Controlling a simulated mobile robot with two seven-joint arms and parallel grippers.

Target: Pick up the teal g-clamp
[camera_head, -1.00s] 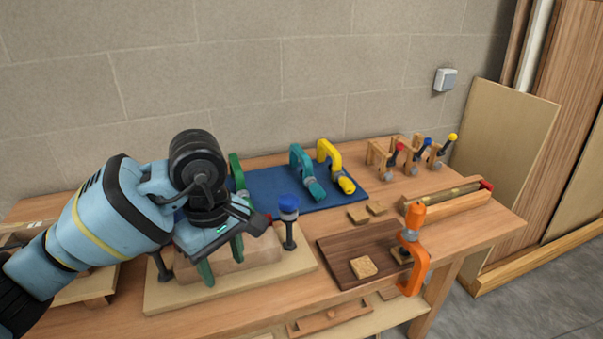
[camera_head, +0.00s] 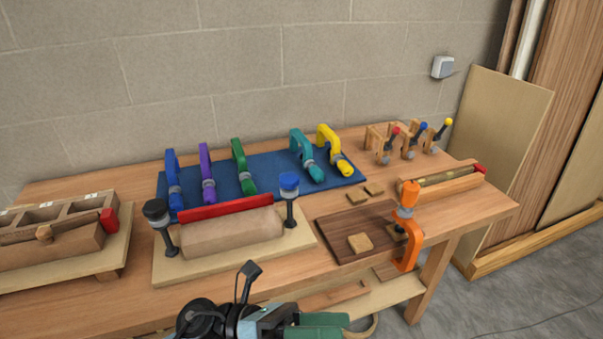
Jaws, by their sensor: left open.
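The teal g-clamp (camera_head: 307,157) lies on the blue mat (camera_head: 270,172) at the back of the bench, between the green clamp (camera_head: 242,166) and the yellow clamp (camera_head: 334,150). It is in plain view and nothing holds it. My left gripper (camera_head: 342,326) is at the bottom edge of the picture, in front of the bench and well short of the clamp. Its green fingers point right, open, with no object seen between them; the lower part is cut off. My right gripper is not in view.
A blue clamp (camera_head: 173,182) and a purple clamp (camera_head: 206,172) lie left on the mat. A form (camera_head: 230,233) with a red strip and two upright posts stands in front. An orange clamp (camera_head: 412,225) stands at a dark board (camera_head: 345,228). A wall closes the back.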

